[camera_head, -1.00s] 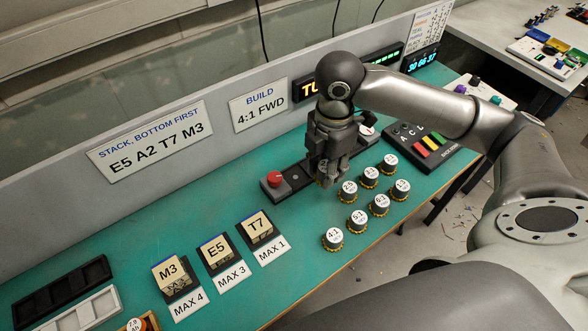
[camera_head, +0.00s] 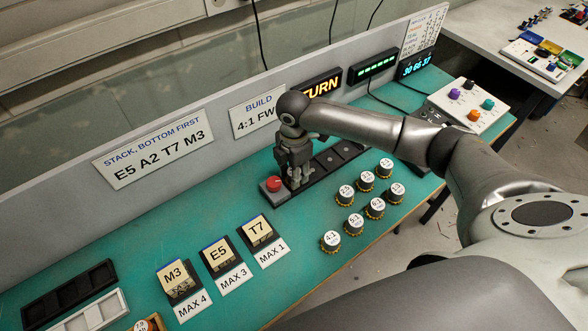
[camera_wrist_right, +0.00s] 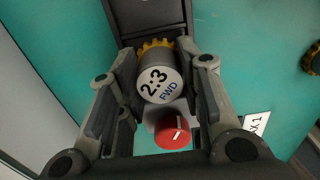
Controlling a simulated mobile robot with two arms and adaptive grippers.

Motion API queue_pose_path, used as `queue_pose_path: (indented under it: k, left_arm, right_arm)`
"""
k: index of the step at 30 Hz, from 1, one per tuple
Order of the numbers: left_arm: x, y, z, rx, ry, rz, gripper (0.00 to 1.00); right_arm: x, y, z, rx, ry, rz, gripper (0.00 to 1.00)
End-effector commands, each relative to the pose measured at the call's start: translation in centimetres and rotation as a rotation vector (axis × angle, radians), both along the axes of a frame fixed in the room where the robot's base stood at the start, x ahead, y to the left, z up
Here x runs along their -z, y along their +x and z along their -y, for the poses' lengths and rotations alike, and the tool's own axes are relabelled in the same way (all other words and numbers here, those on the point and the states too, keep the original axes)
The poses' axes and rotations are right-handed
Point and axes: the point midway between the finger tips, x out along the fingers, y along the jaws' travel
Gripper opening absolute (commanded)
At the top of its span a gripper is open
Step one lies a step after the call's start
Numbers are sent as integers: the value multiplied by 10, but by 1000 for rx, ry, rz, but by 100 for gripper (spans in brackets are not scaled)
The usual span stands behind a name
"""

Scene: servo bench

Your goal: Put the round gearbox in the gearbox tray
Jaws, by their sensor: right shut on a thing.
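My right gripper (camera_head: 296,184) is at the left end of a dark slotted strip (camera_head: 339,156), close to the red knob (camera_head: 273,184). In the right wrist view, my right gripper (camera_wrist_right: 165,88) is shut on a round gearbox (camera_wrist_right: 160,84) with a white top marked 2:3 FWD and a yellow toothed rim. The red knob (camera_wrist_right: 173,134) shows just below the gearbox there, and the strip (camera_wrist_right: 150,15) above it. I cannot tell whether the gearbox touches the strip. No tray is labelled as the gearbox tray. My left gripper is not in view.
Several round gearboxes stand in two rows, among them one marked 4:1 (camera_head: 330,241). Marked blocks M3 (camera_head: 174,274), E5 (camera_head: 218,254) and T7 (camera_head: 257,228) sit in holders. A black tray (camera_head: 68,293) and a white tray (camera_head: 92,316) lie at lower left.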

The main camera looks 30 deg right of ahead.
Motion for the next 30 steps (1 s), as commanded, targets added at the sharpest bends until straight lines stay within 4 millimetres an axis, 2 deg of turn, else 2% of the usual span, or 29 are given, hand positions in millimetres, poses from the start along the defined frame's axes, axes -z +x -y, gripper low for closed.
queue_pose_path:
  k: [11, 12, 16, 26, 30]
  left_arm:
    - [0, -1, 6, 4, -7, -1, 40]
    - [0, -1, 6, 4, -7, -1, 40]
    - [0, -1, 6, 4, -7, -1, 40]
    - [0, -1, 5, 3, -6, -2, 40]
    - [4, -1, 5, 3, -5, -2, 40]
  right_arm:
    - [4, 0, 0, 0, 1, 0, 8]
    - [4, 0, 0, -1, 1, 0, 38]
    - [4, 0, 0, 0, 0, 0, 55]
    - [2, 0, 0, 0, 0, 1, 55]
    - [-10, 1, 0, 0, 1, 3, 55]
